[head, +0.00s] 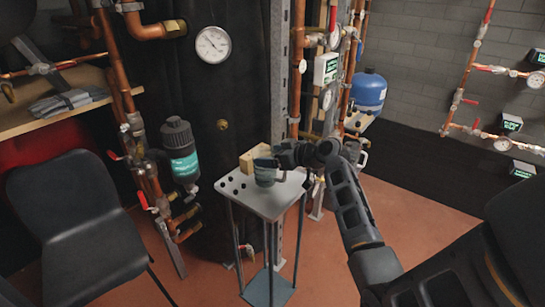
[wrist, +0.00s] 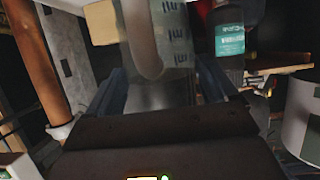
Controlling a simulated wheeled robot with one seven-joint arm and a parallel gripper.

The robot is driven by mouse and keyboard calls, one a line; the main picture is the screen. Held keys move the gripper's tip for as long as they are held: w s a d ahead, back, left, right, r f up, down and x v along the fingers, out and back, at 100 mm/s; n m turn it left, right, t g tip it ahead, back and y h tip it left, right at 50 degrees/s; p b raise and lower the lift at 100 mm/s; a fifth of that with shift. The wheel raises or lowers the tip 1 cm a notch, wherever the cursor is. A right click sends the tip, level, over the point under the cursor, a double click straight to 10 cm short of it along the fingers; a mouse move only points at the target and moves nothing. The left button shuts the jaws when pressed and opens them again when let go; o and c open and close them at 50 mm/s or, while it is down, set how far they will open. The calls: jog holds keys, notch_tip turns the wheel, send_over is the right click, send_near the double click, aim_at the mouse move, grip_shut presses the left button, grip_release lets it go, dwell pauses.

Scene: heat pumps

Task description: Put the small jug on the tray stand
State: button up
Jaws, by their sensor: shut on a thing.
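The small jug (head: 265,172) is dark blue-grey in the head view, upright over the tray stand (head: 243,200). The tray stand is a grey metal stand with a flat top, holes at its left edge and thin legs. My gripper (head: 278,160) comes in from the right and is shut on the jug. In the wrist view the jug (wrist: 177,35) shows a patterned side and a rounded handle between my gripper's fingers (wrist: 160,90). I cannot tell whether the jug's base touches the stand top.
A pale wooden block (head: 253,157) is just behind the jug on the stand. A dark chair (head: 75,215) stands at left. Copper pipes and a grey canister with a teal label (head: 181,150) are behind. The stand's front left top is clear.

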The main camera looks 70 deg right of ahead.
jog(key=shift+f, duration=0.25)
jog(key=shift+f, duration=0.2)
jog(key=o, duration=1.7)
jog(key=shift+r, duration=0.15)
